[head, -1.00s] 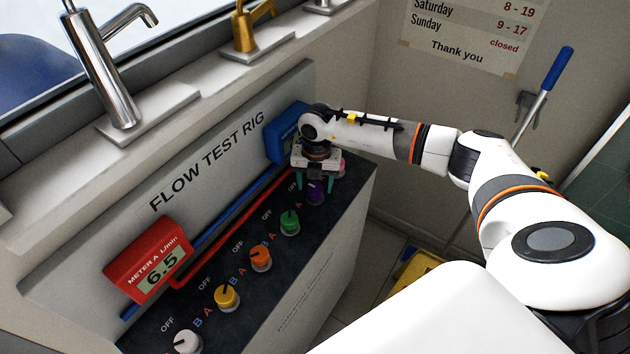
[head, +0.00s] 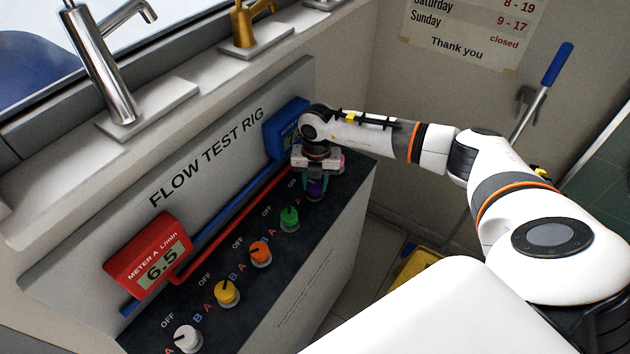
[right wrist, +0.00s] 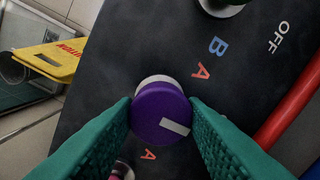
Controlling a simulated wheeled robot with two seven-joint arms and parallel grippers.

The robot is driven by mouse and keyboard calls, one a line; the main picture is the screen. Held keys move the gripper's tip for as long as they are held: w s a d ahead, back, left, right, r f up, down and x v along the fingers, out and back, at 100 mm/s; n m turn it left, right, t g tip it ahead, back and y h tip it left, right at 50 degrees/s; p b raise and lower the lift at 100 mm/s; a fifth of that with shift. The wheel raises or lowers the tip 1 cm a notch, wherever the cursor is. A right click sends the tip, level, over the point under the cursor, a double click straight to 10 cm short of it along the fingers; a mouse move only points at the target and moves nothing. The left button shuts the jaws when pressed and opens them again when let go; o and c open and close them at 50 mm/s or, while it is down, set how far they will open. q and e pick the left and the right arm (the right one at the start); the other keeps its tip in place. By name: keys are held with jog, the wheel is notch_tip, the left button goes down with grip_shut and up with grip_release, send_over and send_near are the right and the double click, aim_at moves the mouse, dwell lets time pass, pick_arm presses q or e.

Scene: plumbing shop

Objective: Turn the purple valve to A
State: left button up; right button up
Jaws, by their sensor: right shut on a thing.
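The purple valve (right wrist: 158,112) is a round knob on a pale base, in the middle of the right wrist view. The light mark on its top points to the lower right of that view. A red letter A (right wrist: 148,154) shows just below the knob; other labels around it are hidden or unclear. My right gripper (right wrist: 160,115) is shut on the purple valve, one teal finger on each side. In the head view the right gripper (head: 315,182) reaches down at the rig's far end and partly hides the purple valve (head: 316,188). My left gripper is out of view.
Green (head: 289,218), orange (head: 260,253), yellow (head: 227,292) and white (head: 187,338) knobs line the black panel. A pink knob (right wrist: 122,171) is close beside the gripper. Red meter A (head: 150,263) reads 6.5. A blue meter (head: 282,128) and red pipe (right wrist: 292,108) run behind.

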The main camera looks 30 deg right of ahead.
jog(key=shift+f+n+b, duration=0.2)
jog(key=shift+n+b, duration=0.9)
jog(key=shift+n, duration=0.1)
jog(key=n+b, duration=0.3)
jog(key=shift+n, duration=0.3)
jog(key=n+b, duration=0.2)
jog(key=n, duration=0.1)
jog(key=shift+r+n+b, duration=0.15)
jog(key=shift+n+b, duration=0.6)
jog(key=shift+n, duration=0.45)
jog(key=o, duration=1)
jog(key=shift+r, duration=0.1)
